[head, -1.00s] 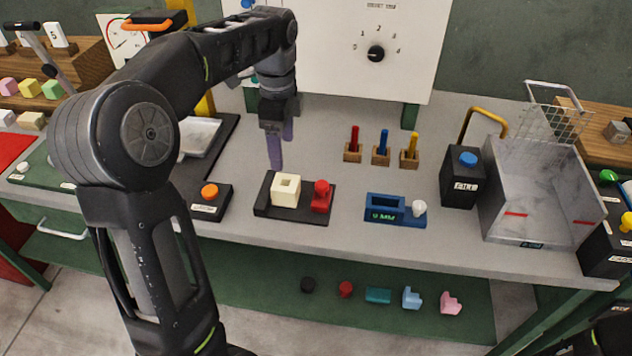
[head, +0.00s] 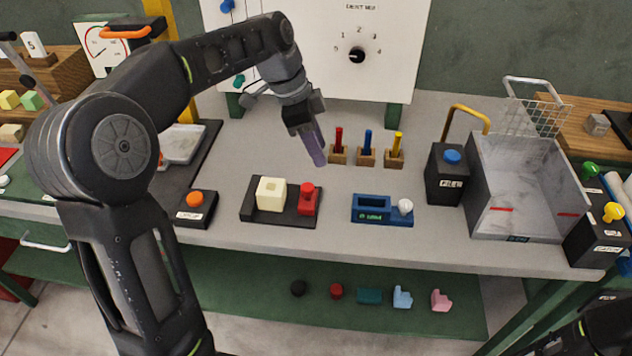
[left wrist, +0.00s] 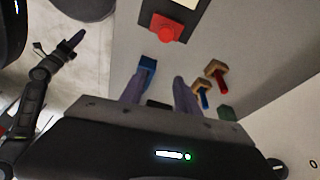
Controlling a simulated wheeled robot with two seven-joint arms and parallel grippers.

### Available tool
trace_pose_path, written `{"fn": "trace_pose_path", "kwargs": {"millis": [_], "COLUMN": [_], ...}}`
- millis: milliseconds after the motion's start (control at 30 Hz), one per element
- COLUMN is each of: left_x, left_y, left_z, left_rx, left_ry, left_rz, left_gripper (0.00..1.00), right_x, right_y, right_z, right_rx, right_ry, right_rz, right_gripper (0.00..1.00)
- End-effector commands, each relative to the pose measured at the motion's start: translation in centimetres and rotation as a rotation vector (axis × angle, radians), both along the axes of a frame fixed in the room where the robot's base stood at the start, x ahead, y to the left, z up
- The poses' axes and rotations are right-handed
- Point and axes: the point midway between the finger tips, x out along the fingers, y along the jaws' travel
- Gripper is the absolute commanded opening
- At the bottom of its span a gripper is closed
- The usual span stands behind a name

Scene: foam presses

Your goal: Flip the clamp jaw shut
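A black base (head: 245,214) bears a cream block (head: 271,194) with a small mark on top. A red piece with a round knob (head: 308,198), which looks like the clamp jaw, stands upright at the base's right end, beside the block. The red piece also shows in the left wrist view (left wrist: 165,33). My left gripper (head: 315,150) hangs empty above and behind the red piece, apart from it. Its purple fingers (left wrist: 158,98) are spread in the left wrist view. My right gripper (left wrist: 75,39) shows small in that view; its opening is unclear.
A blue fixture with a white knob (head: 372,213) stands right of the base. Wooden holders with red, blue and yellow pegs (head: 367,157) stand behind. An orange button box (head: 196,207) is to the left, a black box (head: 450,178) and grey bin (head: 528,190) to the right.

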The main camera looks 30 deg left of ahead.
Motion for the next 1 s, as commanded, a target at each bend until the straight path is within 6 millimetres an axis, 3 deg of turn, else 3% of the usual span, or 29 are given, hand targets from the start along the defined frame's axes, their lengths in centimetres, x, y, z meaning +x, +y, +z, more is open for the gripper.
{"fn": "trace_pose_path", "kwargs": {"millis": [433, 567, 767, 1000], "left_x": [0.3, 0.4, 0.8, 1.6], "left_y": [-0.8, -1.1, -2.0, -3.5], "left_z": [-0.1, -1.0, -3.8, -8.4], "left_rx": [-0.023, -0.023, -0.023, -0.023], "left_ry": [-0.006, -0.004, -0.002, -0.001], "left_rz": [0.012, 0.011, 0.011, 0.01], "left_gripper": [0.01, 0.0, 0.0, 0.0], "right_x": [0.0, 0.0, 0.0, -0.1], "right_y": [0.0, 0.0, 0.0, -0.1], "right_z": [0.0, 0.2, 0.5, 1.2], "right_rx": [0.0, 0.0, -0.001, -0.002], "right_ry": [0.0, 0.0, 0.001, 0.004], "right_rz": [0.0, 0.0, -0.001, -0.001], "right_gripper": [0.36, 0.36, 0.36, 0.36]}}
